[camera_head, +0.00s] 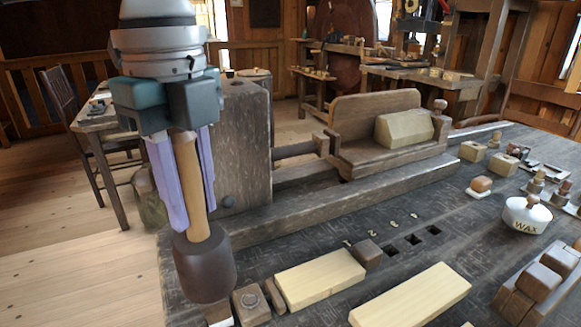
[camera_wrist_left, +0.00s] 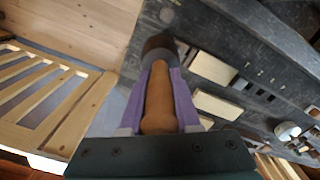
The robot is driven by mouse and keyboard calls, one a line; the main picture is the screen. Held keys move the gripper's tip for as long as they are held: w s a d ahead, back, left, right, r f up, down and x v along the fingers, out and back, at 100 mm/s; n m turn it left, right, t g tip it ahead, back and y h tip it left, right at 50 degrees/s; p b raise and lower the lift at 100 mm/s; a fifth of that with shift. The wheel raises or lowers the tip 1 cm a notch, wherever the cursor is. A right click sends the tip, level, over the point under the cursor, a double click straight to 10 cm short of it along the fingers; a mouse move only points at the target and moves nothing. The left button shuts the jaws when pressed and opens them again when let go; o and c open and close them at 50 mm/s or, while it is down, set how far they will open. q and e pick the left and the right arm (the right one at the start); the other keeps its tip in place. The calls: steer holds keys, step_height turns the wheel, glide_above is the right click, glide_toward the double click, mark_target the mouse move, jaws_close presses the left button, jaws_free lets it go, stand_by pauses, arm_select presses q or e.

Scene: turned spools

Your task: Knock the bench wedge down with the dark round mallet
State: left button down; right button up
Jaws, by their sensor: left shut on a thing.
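My left gripper (camera_head: 190,212) is shut on the tan handle (camera_head: 188,170) of the mallet. The mallet's dark round head (camera_head: 205,268) hangs downward over the bench's near left corner. In the left wrist view the purple fingers (camera_wrist_left: 159,82) flank the handle, with the dark head (camera_wrist_left: 158,46) beyond them. Just below the head, a small brown wooden piece (camera_head: 217,314) shows partly, the rest hidden. Beside it are a brown block (camera_head: 250,304) and a narrow piece (camera_head: 274,295) against a pale board (camera_head: 320,277). I cannot tell for certain which piece is the bench wedge. My right gripper is out of view.
The dark workbench (camera_head: 310,230) carries a second pale board (camera_head: 412,297), a small dark block (camera_head: 367,253) and a white wax pot (camera_head: 526,215). A large wooden lathe headstock (camera_head: 245,150) stands close behind the mallet. Brown blocks (camera_head: 538,281) lie at the right.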

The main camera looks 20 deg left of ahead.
mark_target(197, 222)
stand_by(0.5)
arm_select(q)
step_height(197, 222, down, 4)
steer(key=b, duration=0.3)
steer(key=shift+r, duration=0.25)
step_height(197, 222, up, 3)
steer(key=p, duration=0.2)
steer(key=shift+r+p, duration=0.15)
steer(key=shift+p, duration=0.15)
